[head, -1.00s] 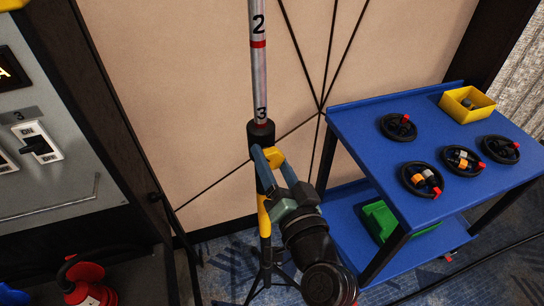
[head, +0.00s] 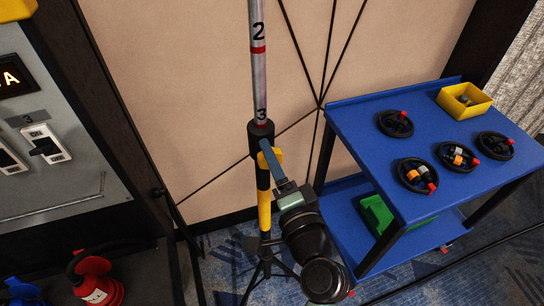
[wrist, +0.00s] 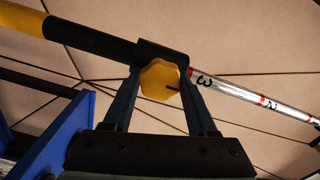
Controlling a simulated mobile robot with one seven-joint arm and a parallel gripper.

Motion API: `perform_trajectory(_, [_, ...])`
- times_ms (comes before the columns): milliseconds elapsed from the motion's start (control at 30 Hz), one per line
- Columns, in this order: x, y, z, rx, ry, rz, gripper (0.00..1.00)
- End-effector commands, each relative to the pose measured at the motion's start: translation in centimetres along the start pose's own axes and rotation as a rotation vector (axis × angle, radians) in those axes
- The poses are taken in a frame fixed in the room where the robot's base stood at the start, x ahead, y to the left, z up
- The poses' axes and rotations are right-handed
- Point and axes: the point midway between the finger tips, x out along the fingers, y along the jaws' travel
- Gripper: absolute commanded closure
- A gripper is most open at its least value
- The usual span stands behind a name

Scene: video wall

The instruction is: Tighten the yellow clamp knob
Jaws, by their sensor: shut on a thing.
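The yellow clamp knob (head: 275,158) sits on the black collar (head: 261,135) of an upright pole stand. In the wrist view the knob (wrist: 160,78) is a faceted yellow disc with a dark slot mark on its face, pointing right. My gripper (head: 271,157) is at the knob from the right and front. In the wrist view its two blue fingers (wrist: 159,82) stand on either side of the knob and are shut on it. The silver tube (head: 258,60) with red bands and the numbers 2 and 3 rises from the collar; the 3 is just above it.
A blue cart (head: 360,130) stands at the right, with several black handwheels and a yellow bin (head: 464,100) on top. A grey switch panel (head: 50,185) is at the left. A red object (head: 95,280) is low at the left.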

Motion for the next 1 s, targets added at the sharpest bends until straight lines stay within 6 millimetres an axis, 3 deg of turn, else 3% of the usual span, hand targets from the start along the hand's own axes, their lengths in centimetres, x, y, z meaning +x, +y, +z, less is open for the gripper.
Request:
perform_trajectory(433, [-0.03,0.10,0.02,0.015,0.000,0.001,0.98])
perform_trajectory(467, [-0.03,0.10,0.02,0.015,0.000,0.001,0.40])
perform_trajectory(600, [-0.02,0.08,0.01,0.014,0.000,0.001,0.15])
perform_trajectory(1000, [-0.58,0.10,-0.02,0.011,0.001,0.001,0.12])
